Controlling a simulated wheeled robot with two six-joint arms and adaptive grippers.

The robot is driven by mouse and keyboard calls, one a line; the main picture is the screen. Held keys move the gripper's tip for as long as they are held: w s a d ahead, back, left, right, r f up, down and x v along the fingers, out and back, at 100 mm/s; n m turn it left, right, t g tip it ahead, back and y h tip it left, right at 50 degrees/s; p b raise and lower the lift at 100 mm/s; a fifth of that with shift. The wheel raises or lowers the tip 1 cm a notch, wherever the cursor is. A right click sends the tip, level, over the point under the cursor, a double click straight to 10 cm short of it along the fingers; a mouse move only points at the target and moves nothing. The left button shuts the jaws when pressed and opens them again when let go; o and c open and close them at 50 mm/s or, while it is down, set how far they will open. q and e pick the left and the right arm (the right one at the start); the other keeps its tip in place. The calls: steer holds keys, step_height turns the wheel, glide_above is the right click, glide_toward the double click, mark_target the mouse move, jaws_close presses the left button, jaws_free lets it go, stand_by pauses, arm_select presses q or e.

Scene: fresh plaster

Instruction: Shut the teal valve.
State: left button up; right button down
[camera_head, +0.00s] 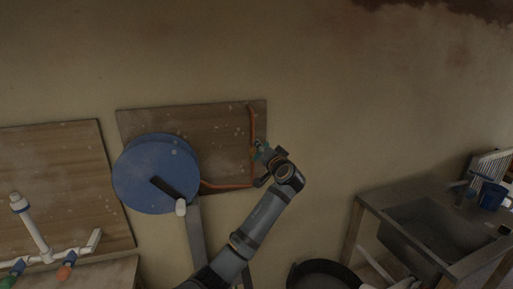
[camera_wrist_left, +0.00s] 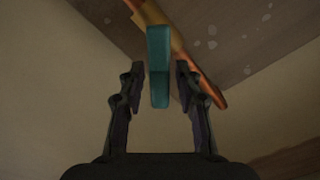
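The teal valve handle (camera_wrist_left: 158,65) is a flat upright bar in the left wrist view. It sits on an orange copper pipe (camera_wrist_left: 201,78). In the head view the valve (camera_head: 257,154) shows as a small green patch on the copper pipe (camera_head: 252,125), partly hidden by my gripper. My left gripper (camera_head: 267,166) is at the valve, and its two fingers also show in the left wrist view (camera_wrist_left: 160,74). They are open on either side of the handle's lower end, with a gap on each side. My right gripper is not in view.
The pipe runs over a wooden board (camera_head: 215,120) on the wall, beside a big blue disc (camera_head: 140,185). White pipes (camera_head: 43,240) with green and orange parts stand at lower left. A sink table (camera_head: 385,200) and a dark round tub (camera_head: 293,275) are at right.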

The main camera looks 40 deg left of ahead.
arm_select(q)
jaws_close()
